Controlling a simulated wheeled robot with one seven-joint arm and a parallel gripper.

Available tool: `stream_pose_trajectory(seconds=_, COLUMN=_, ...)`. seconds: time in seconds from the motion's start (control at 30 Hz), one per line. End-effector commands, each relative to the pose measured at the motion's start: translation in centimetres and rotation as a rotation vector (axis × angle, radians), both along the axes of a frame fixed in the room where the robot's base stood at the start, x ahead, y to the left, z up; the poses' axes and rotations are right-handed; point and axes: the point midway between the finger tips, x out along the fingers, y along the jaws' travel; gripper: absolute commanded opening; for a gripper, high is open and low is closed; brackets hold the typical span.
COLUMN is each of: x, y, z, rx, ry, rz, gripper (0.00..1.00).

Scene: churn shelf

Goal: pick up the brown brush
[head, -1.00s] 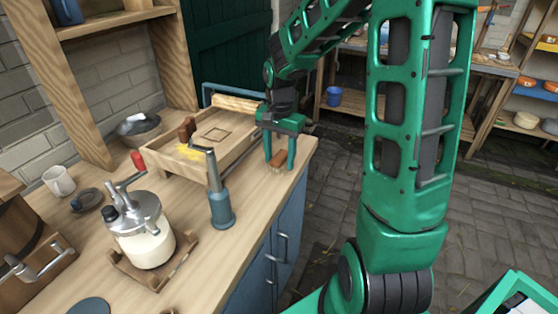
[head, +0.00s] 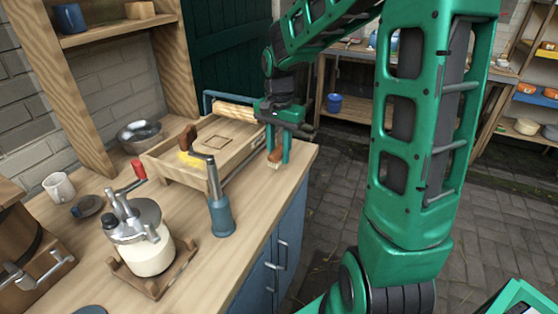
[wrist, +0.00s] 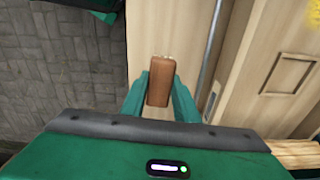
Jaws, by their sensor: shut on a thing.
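The brown brush (head: 275,156) is between the fingers of my gripper (head: 278,155) near the right edge of the wooden counter. In the head view its brown back and pale lower part show below the fingers. In the wrist view the brush (wrist: 161,80) is a brown block with rounded edges, and the green fingers of my gripper (wrist: 160,98) press on it from both sides. My gripper is shut on the brush. Whether the brush still touches the counter I cannot tell.
A wooden tray (head: 180,174) with a yellow patch and a brown handled thing lies left of the gripper. A blue pump-like tool (head: 222,217), a glass churn jar (head: 148,256), a metal bowl (head: 140,134) and a white mug (head: 59,187) stand on the counter (head: 215,262). The stone floor lies right.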

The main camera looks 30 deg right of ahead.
Motion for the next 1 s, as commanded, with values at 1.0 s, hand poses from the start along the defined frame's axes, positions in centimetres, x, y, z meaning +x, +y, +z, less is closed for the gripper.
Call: stream_pose_trajectory(seconds=1.0, x=-2.7, y=10.8, z=6.3, rx=0.001, ry=0.002, rz=0.006, gripper=0.25)
